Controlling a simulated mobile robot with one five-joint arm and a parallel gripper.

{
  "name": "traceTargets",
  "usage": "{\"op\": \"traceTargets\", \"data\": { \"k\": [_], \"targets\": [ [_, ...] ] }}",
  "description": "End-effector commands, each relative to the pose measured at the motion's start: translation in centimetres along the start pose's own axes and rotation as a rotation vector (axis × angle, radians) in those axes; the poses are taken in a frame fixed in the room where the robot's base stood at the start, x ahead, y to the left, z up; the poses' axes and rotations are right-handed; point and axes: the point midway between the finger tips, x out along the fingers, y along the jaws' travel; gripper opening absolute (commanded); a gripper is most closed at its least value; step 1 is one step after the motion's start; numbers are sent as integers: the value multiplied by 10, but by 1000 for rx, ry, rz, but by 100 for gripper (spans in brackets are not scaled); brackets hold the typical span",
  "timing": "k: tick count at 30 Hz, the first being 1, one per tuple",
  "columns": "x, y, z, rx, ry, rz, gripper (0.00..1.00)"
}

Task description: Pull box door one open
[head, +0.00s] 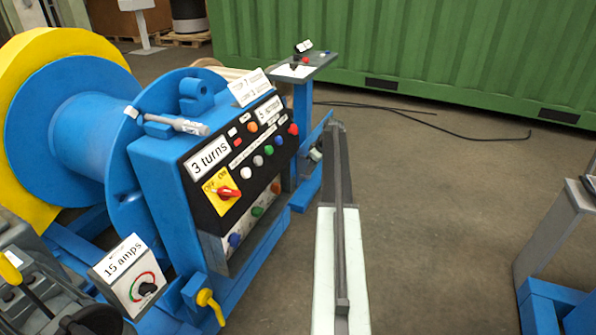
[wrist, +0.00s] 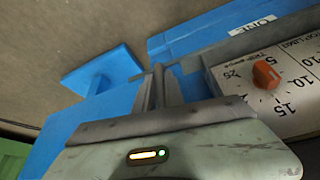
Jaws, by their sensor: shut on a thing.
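Box door one seems to be the blue part with the label "ONE" (wrist: 256,27) at the top right of the wrist view. It lies beside a white dial face (wrist: 285,85) with an orange knob (wrist: 266,73). My gripper (wrist: 158,88) is at this box, its narrow grey fingers together beside the blue panel. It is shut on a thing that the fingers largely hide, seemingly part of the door. In the head view my gripper (head: 316,154) shows small at the end of my arm, by the right end of the blue control box (head: 172,185). How far the door stands open is unclear.
A blue stand with a grey top (head: 310,70) is behind my gripper. The large blue reel (head: 75,125) is left of the control box. A green container wall (head: 420,50) closes the back.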

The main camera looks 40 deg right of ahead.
Motion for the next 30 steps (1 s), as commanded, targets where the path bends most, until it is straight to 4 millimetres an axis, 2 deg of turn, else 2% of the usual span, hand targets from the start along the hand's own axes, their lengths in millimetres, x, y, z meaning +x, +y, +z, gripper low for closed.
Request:
{"op": "traceTargets", "data": {
  "k": [10, 11, 12, 13, 23, 26, 30],
  "targets": [
    [6, -12, -14, -24, -7, -8, 0],
    [7, -13, -15, -25, -6, -9, 23],
    [7, -14, -16, -26, -6, -9, 34],
    [7, -14, -17, -27, -6, -10, 36],
    [6, -16, -20, -29, -3, -11, 36],
    [-2, -16, -21, -29, -3, -11, 36],
    [-25, -16, -22, -29, -3, -11, 36]
  ]
}}
